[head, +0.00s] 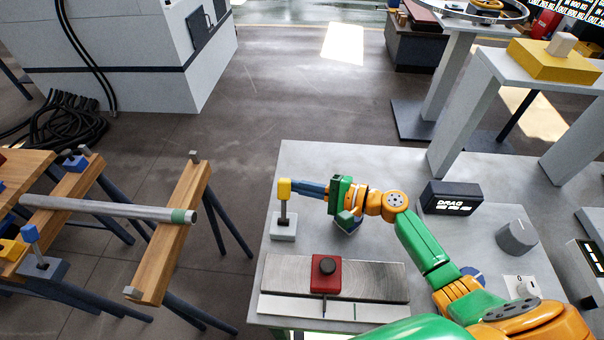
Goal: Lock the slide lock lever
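An upright lever with a yellow knob (284,188) stands on a pale grey block at the table's left edge; it looks like the slide lock lever. My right gripper (300,188) reaches in from the right, its blue fingers pointing left with their tips at the knob. The fingers look close together, but I cannot tell whether they hold the knob or only touch it. A red block with a black knob (326,272) sits across a grey slide plate (380,284) nearer to me. My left gripper is not in view.
The grey table (390,165) also bears a black "DRAG" box (449,198), a grey cylinder (517,237) and a small switch panel (521,287). Left of the table, a metal tube (110,208) lies on wooden stands. Floor is open beyond the table.

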